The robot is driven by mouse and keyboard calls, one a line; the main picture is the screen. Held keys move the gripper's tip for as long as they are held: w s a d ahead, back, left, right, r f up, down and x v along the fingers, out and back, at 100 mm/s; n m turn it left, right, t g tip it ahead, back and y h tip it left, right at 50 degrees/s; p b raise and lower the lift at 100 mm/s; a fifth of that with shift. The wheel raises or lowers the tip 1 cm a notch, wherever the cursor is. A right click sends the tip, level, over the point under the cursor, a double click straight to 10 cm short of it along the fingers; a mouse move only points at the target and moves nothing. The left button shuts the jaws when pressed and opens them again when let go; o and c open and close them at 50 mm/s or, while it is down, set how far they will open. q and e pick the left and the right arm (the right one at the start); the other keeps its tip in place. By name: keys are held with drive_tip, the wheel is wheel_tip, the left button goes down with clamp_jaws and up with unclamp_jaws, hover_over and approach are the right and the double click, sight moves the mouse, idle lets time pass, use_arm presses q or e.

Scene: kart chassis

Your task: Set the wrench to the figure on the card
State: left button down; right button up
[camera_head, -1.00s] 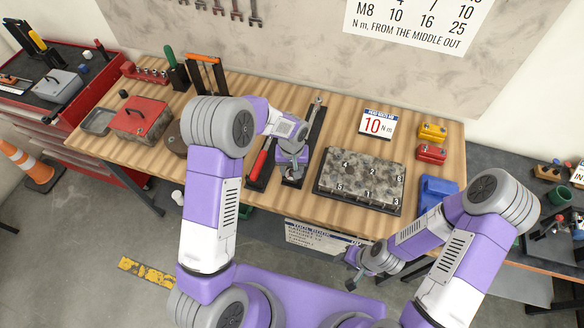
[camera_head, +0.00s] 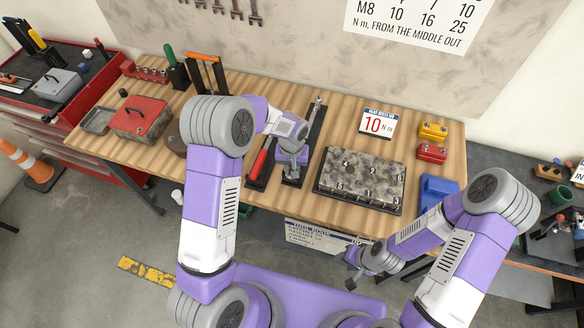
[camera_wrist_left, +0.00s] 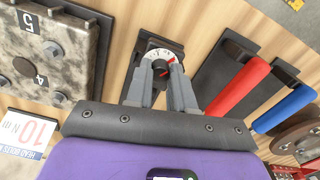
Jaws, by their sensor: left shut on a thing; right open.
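The card (camera_head: 378,123) at the back of the bench reads 10 N m; it also shows in the left wrist view (camera_wrist_left: 28,132). The torque wrench (camera_head: 317,103) lies in a long dark cradle left of the engine block. My left gripper (camera_head: 291,172) is at the wrench's near end. In the left wrist view, its fingers (camera_wrist_left: 162,75) are shut on a knob by a round white dial (camera_wrist_left: 160,54) with a red mark. The dial's figures are too small to read, and the fingers partly hide it. My right gripper (camera_head: 354,272) is open and empty, off the bench's front edge.
A red-handled tool (camera_head: 259,163) lies close left of the cradle; a blue handle (camera_wrist_left: 285,108) shows beyond it in the wrist view. The numbered engine block (camera_head: 360,180) stands to the right. Red and yellow socket blocks (camera_head: 432,152) and a blue bin (camera_head: 437,190) stand farther right.

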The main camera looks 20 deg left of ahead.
use_arm(q)
drive_tip(key=m+b, duration=0.1)
drive_tip(key=m, duration=0.2)
drive_tip(key=m+b, duration=0.1)
drive_tip(key=m, duration=0.2)
drive_tip(key=shift+m, duration=0.3)
drive_tip(key=m, duration=0.3)
drive_tip(key=shift+m+b, duration=0.3)
drive_tip(key=shift+b, duration=0.1)
drive_tip(key=shift+m, duration=1.9)
drive_tip(key=c, duration=1)
unclamp_jaws()
drive_tip(key=shift+o, duration=0.2)
